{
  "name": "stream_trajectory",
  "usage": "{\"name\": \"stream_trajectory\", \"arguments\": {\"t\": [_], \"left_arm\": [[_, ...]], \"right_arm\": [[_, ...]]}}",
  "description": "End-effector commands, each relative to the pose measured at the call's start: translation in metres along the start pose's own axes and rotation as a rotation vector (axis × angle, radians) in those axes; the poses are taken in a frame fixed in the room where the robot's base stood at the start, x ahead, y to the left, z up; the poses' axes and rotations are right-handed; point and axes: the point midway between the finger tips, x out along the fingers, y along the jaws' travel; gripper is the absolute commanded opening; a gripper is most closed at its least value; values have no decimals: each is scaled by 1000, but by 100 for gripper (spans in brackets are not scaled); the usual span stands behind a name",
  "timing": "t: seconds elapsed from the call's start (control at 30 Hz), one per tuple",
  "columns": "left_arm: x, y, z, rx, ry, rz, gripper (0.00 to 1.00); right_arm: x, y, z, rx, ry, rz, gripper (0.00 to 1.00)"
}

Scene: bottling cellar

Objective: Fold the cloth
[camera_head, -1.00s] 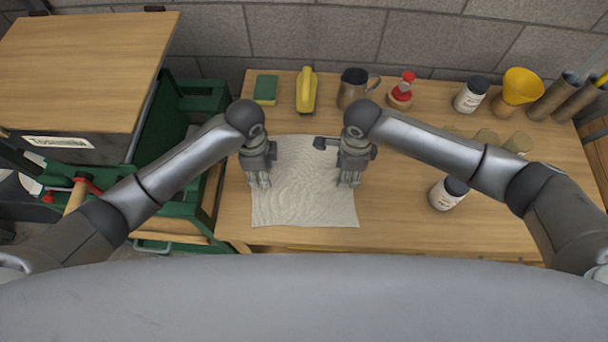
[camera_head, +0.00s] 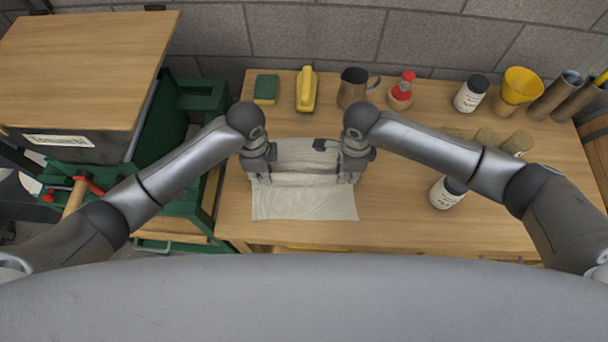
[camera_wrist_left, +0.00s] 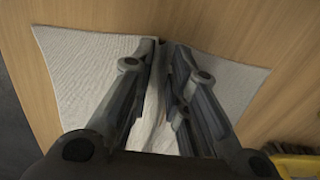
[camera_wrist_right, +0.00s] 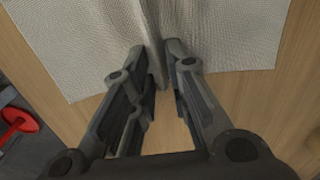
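The pale cloth (camera_head: 304,206) lies on the wooden table, with a raised ridge across its middle between my two grippers. Its front and back parts lie on the table. My left gripper (camera_head: 261,180) is at the left end of the ridge. In the left wrist view its fingers (camera_wrist_left: 160,48) are close together with the cloth's fold pinched between them. My right gripper (camera_head: 349,180) is at the right end. In the right wrist view its fingers (camera_wrist_right: 163,55) are close together on the ridge of cloth.
Behind the cloth stand a green sponge (camera_head: 266,89), a yellow brush (camera_head: 306,90), a metal jug (camera_head: 353,87) and a red-topped bottle (camera_head: 402,90). A white jar (camera_head: 447,193) stands right of the cloth. The table front is clear.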

Motion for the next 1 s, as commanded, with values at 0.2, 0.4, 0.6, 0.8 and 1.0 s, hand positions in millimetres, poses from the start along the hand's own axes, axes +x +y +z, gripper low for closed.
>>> {"name": "stream_trajectory", "arguments": {"t": [0.2,0.4,0.6,0.8,1.0], "left_arm": [[2,1,0,0,-1,2,0],[2,1,0,0,-1,2,0],[2,1,0,0,-1,2,0],[2,1,0,0,-1,2,0],[-4,0,0,0,-1,1,0]], "right_arm": [[2,0,0,0,1,1,0],[2,0,0,0,1,1,0],[2,0,0,0,1,1,0],[2,0,0,0,1,1,0],[-4,0,0,0,1,1,0]]}}
